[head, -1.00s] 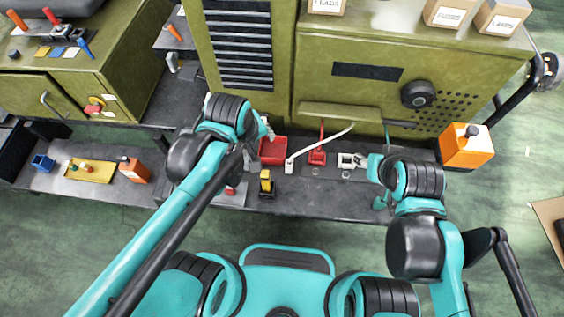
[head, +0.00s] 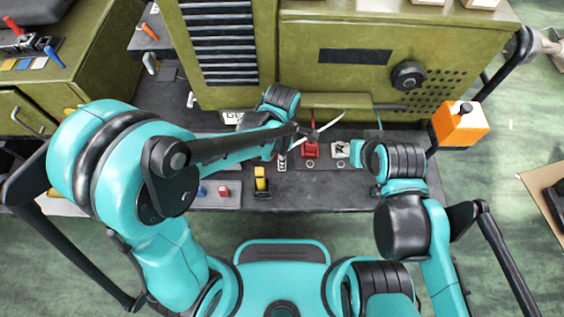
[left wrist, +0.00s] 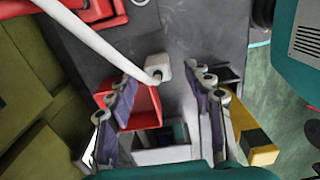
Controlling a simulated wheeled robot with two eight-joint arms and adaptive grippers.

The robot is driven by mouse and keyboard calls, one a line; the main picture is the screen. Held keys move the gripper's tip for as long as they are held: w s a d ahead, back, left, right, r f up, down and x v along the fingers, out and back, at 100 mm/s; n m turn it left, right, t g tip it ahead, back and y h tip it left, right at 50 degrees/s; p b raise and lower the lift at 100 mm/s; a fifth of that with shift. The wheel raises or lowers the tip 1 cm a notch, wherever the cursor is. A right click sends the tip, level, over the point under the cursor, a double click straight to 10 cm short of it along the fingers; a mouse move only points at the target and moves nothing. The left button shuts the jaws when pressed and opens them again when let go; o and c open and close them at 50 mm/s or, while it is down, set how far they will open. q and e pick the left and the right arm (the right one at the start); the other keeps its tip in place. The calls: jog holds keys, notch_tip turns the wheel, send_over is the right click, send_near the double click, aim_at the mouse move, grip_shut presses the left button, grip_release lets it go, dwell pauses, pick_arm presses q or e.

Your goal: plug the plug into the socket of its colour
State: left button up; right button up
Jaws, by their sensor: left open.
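A white plug (left wrist: 157,66) with a thick white cable (left wrist: 90,38) lies on the dark bench in the left wrist view. The cable also shows in the head view (head: 325,128), where my arm hides most of the plug. My left gripper (left wrist: 165,88) is open and empty, its fingers to either side below the plug. In the head view, a red socket-like part (head: 311,149) and a white one (head: 341,150) stand to the right of it. A yellow part (head: 261,180) stands in front; it also shows in the left wrist view (left wrist: 255,140). My right gripper (head: 360,158) is beside the white part; its fingers are unclear.
A red open box (left wrist: 130,103) is close to the left finger. Small blue and red blocks (head: 212,191) lie on a grey plate. The olive cabinet (head: 350,80) rises behind the bench. An orange box (head: 460,124) stands at right. The bench front is mostly clear.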

pick_arm(q)
jog(key=f, duration=0.1)
jog(key=f+b, duration=0.1)
jog(key=f, duration=0.1)
jog(key=shift+w+f, duration=0.2)
jog(key=shift+f, duration=0.1)
jog(key=shift+r, duration=0.1)
grip_shut()
jog(key=shift+r, duration=0.1)
